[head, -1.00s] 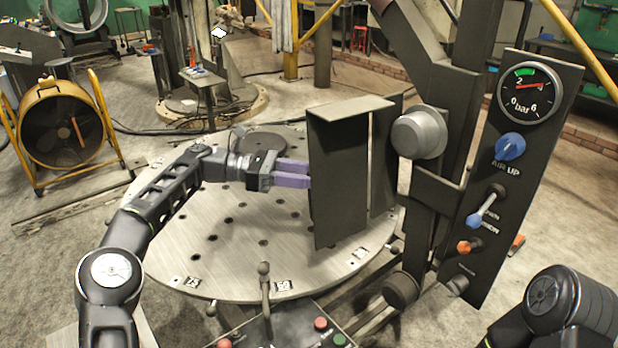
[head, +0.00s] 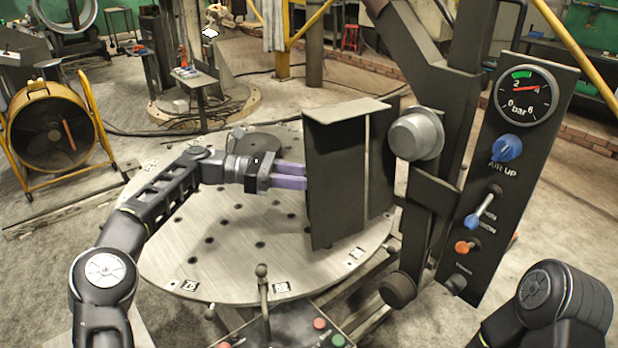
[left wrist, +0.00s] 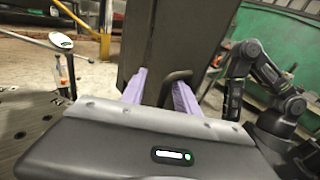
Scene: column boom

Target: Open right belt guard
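The belt guard appears as a dark, upright sheet-metal panel with a folded top lip (head: 335,185), right of centre in the head view. A narrow vertical gap separates it from a second dark panel behind its right side. My left gripper (head: 290,176), with purple fingers, reaches its left side from the left. In the left wrist view the dark guard face (left wrist: 165,40) fills the upper middle, and a dark bar handle (left wrist: 172,88) stands between the parted fingers (left wrist: 160,92). I see a gap beside the handle; firm contact is not visible. My right gripper is out of view.
A control panel (head: 508,180) with gauge and knobs stands right of the guard, on a dark column. A round grey cylinder (head: 415,135) juts out beside the guard. A perforated round table (head: 215,255) lies below. My right arm (head: 562,300) is at lower right.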

